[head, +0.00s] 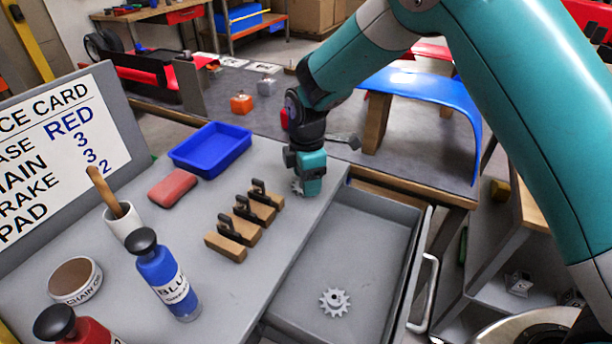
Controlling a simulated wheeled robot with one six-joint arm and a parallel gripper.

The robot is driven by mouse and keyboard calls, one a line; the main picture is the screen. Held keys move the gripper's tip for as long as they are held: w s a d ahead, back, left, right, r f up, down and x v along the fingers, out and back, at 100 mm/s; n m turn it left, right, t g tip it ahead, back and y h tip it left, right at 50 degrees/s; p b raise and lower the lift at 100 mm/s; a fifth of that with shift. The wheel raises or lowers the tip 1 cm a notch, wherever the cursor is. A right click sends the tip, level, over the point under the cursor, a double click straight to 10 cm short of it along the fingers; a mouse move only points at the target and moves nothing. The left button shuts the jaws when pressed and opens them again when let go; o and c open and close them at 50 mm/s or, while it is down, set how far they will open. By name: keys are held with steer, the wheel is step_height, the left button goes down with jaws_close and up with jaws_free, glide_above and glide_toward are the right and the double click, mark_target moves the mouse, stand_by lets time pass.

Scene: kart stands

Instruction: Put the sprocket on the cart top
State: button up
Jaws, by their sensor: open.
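A grey toothed sprocket (335,302) lies flat on the floor of the open drawer (362,240), near its front end. My gripper (308,188) points down over the far right edge of the grey cart top (225,285), well beyond that sprocket. Its jaws are open. A small grey toothed piece (297,187) shows at the left of the fingers, partly hidden by them; it looks like another sprocket, and I cannot tell whether it touches the jaws or rests on the cart top.
On the cart top are a blue tray (210,148), a red block (172,188), wooden blocks with black clips (245,222), a white cup (122,222), a blue bottle (168,280) and a round tin (76,281). A service card (62,150) stands left. The cart top's right strip is clear.

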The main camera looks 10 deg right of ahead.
step_height(320, 180, up, 12)
steer(key=r, duration=0.1)
steer(key=s+d+r+m+y, duration=0.2)
steer(key=s+m, duration=0.4)
steer(key=s, duration=0.8)
steer(key=s+d+r+m+y, duration=0.2)
steer(key=s+d+r+m, duration=0.2)
steer(key=s, duration=1.1)
steer(key=m, duration=0.2)
steer(key=shift+r+m, duration=0.15)
steer(key=shift+m, duration=0.25)
